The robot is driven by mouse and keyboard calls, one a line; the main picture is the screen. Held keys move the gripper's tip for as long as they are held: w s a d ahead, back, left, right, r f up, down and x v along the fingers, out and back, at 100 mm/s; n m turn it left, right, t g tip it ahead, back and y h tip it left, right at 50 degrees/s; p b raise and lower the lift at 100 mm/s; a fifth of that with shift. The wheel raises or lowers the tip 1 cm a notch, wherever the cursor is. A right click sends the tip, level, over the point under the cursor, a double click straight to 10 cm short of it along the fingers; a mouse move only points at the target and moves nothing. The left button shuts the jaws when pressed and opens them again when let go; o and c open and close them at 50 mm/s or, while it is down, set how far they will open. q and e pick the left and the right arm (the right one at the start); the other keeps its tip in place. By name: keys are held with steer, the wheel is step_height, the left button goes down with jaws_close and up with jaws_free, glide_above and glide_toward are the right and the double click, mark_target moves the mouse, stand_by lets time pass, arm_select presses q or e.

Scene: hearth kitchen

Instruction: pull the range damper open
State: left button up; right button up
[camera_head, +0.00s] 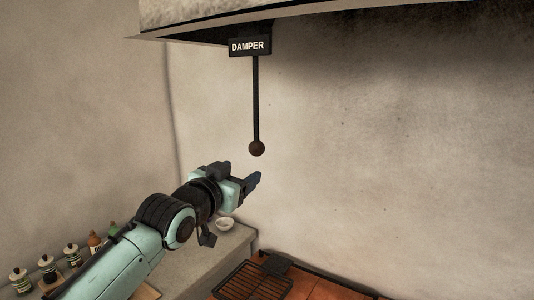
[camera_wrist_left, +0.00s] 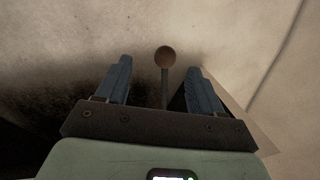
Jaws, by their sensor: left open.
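The damper (camera_head: 256,100) is a dark rod hanging from under the hood, with a round brown knob (camera_head: 256,148) at its lower end. A black plate marked DAMPER (camera_head: 249,46) is at its top. My left gripper (camera_head: 254,181) is open and empty, a little below the knob in the head view. In the left wrist view the knob (camera_wrist_left: 165,57) and part of the rod show between the two spread blue fingers (camera_wrist_left: 160,82), apart from both. My right gripper is in neither view.
The range hood (camera_head: 200,22) spans the top. Below are a counter with a small white bowl (camera_head: 225,224), several jars and bottles at the lower left, a black grate (camera_head: 252,284) and an orange tiled surface (camera_head: 325,291). The wall right of the rod is bare.

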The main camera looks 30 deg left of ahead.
mark_target(253, 151)
arm_select(q)
steer(key=w+r+p, duration=0.1)
steer(key=w, duration=0.2)
steer(key=w+a+p, duration=0.1)
steer(key=w+p, duration=0.1)
steer(key=w, duration=0.2)
steer(key=w+a+r+p, duration=0.1)
steer(key=w+p, duration=0.1)
steer(key=w, duration=0.1)
steer(key=shift+w+r, duration=0.35)
steer(key=shift+w, duration=0.05)
steer(key=shift+w+a+f, duration=0.1)
steer(key=shift+w+f, duration=0.05)
steer(key=shift+w, duration=0.35)
steer(key=shift+f, duration=0.1)
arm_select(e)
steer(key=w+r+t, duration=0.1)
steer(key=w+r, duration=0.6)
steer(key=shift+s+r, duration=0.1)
